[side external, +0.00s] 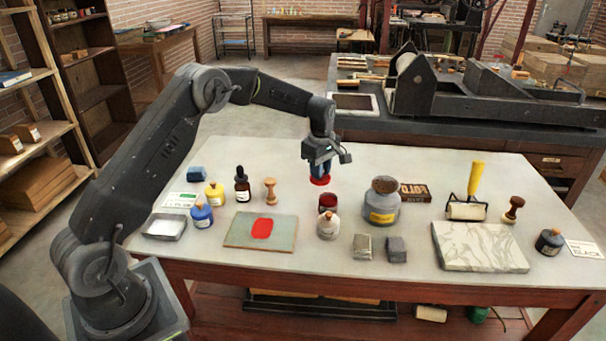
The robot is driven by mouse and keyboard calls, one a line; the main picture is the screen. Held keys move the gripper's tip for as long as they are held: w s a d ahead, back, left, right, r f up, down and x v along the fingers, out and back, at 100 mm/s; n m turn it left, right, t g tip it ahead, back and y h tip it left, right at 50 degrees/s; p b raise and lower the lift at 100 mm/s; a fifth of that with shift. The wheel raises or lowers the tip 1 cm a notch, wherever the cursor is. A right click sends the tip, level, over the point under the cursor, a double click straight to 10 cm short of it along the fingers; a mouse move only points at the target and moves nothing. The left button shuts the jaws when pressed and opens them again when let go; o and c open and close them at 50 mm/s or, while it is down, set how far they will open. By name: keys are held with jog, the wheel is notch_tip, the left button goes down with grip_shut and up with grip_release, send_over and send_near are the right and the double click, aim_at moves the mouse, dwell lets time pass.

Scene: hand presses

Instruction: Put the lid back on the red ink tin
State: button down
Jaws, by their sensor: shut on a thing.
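My gripper (321,172) points down over the middle of the table, shut on a flat round red lid (320,182). The lid is held roughly level, above and slightly left of the red ink tin in the picture. The red ink tin (328,202) is a small dark red cylinder standing on the table. A clear gap shows between lid and tin. A pale bottle with an orange cap (327,228) stands in front of the tin and hides its lower part.
A large grey tin with a yellow label (382,205) stands right of the red tin. A wooden stamp handle (270,191) and dark dropper bottle (242,186) stand left. A board with red ink (240,232) lies front left. A marble slab (480,250) lies right.

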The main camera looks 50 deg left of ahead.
jog(key=shift+w+d+r, duration=0.1)
jog(key=shift+w+d, duration=0.2)
jog(key=shift+d, duration=0.3)
jog(key=shift+w+d+r, duration=0.1)
jog(key=shift+w+d, duration=0.15)
jog(key=shift+d, duration=0.35)
jog(key=shift+f, duration=3.15)
jog(key=shift+f, duration=0.15)
jog(key=shift+c, duration=2.3)
grip_release()
notch_tip(320, 180, up, 7)
